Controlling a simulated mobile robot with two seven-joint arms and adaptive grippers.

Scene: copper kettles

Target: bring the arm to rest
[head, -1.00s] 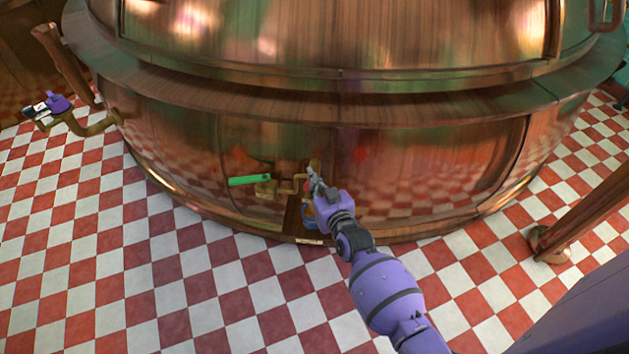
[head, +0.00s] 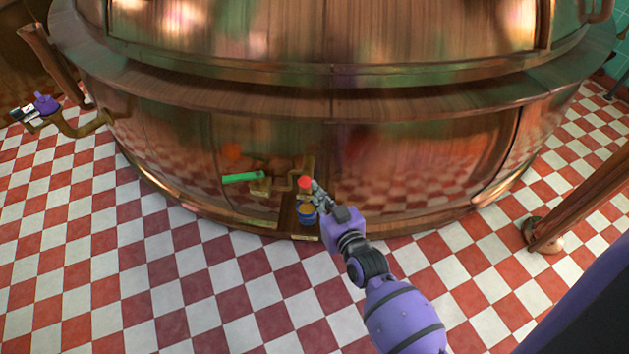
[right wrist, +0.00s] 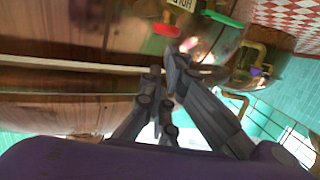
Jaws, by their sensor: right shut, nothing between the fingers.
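My right gripper (head: 319,190) is shut and empty, low in front of the copper kettle (head: 420,150). In the head view its tips are just right of a red knob (head: 304,183) above a blue-and-yellow part (head: 307,216) at the kettle's base; whether they touch it I cannot tell. In the right wrist view the closed fingers (right wrist: 172,72) point toward the kettle wall, with the red knob (right wrist: 166,30) beyond them. My left gripper is not in view.
A green handle (head: 242,177) on brass pipework is left of the red knob. A bent pipe with a purple part (head: 46,103) sticks out at far left. A copper post (head: 580,210) stands at right. The checkered floor (head: 190,290) in front is clear.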

